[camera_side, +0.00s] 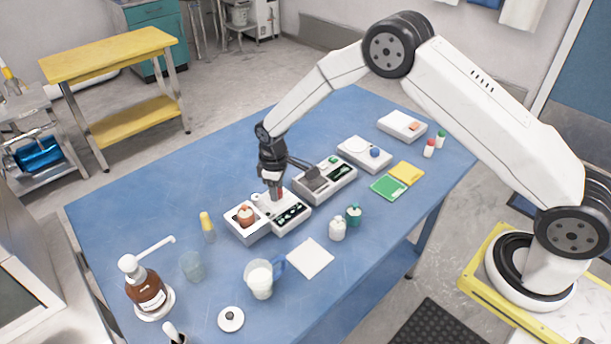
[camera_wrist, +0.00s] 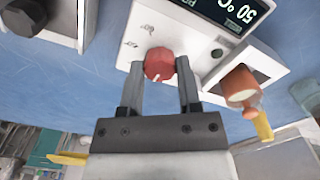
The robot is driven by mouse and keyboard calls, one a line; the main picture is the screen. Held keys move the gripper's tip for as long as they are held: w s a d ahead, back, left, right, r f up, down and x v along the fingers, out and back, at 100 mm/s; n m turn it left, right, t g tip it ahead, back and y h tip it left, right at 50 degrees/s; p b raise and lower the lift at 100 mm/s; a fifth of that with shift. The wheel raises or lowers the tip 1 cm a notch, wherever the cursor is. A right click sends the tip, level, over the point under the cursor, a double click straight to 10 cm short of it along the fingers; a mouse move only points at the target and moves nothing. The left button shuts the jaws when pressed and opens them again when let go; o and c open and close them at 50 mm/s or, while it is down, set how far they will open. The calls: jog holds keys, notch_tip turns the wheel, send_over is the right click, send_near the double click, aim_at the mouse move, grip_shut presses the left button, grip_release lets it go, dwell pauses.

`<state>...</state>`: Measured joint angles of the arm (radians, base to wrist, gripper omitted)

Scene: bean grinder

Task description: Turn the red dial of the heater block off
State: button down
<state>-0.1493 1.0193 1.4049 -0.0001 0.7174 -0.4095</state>
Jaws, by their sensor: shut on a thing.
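The heater block (camera_side: 290,221) is a white unit with a dark display, on the blue table. In the wrist view the heater block's panel (camera_wrist: 185,38) appears upside down, with a display (camera_wrist: 234,12) showing "50 °C". The red dial (camera_wrist: 159,65) is round with a white mark on its edge. My gripper (camera_wrist: 160,72) is shut on the red dial, one finger on each side. In the side view my gripper (camera_side: 272,187) points down at the block and largely hides the dial.
An orange-brown bottle (camera_side: 246,215) sits in the heater block's left part, close to my gripper. Another device with a dark arm (camera_side: 325,181) stands just right. A yellow-capped tube (camera_side: 207,226) stands left. A white square sheet (camera_side: 310,258) lies in front.

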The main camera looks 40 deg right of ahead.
jog(key=shift+n, duration=0.3)
jog(key=shift+c, duration=1.4)
grip_release()
jog(key=shift+r, duration=0.1)
jog(key=shift+r, duration=3.8)
